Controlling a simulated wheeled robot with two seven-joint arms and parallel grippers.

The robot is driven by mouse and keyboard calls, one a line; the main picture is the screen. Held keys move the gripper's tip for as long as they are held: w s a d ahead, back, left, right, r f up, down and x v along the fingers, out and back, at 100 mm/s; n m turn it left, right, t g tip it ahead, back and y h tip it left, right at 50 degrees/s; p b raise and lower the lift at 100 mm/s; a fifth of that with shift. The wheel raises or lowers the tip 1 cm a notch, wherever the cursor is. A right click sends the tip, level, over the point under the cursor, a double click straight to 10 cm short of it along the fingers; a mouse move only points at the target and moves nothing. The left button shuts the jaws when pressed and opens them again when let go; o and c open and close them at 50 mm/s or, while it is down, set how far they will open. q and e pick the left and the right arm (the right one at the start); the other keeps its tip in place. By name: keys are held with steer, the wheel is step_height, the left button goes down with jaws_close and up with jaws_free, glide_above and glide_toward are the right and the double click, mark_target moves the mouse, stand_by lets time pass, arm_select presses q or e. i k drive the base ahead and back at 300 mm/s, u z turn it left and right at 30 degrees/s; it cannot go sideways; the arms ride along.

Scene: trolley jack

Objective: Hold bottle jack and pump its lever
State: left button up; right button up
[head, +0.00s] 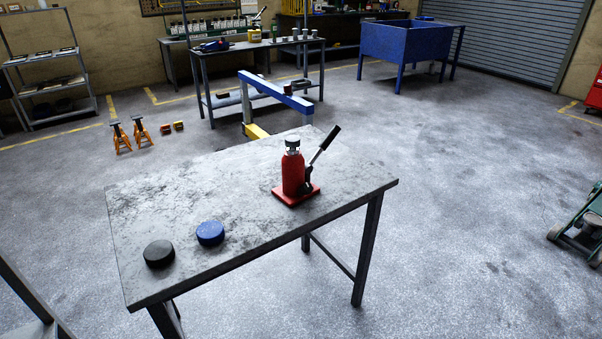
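The red bottle jack (292,174) stands upright on its square base on the grey worktable (190,185), towards the table's right end. Its lever (322,147) has a black grip and slants up to the right from the jack's right side. Nothing touches the jack or the lever. Neither of my grippers shows in the head view.
A black puck (158,253) and a blue puck (210,232) lie at the table's left front. Behind stand a blue and yellow hoist (275,92), orange jack stands (140,131) and a workbench (262,46). The floor to the right is largely clear.

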mark_target(334, 132)
steer(key=z, duration=1)
steer(key=i, duration=2.05)
steer(key=u, duration=2.25)
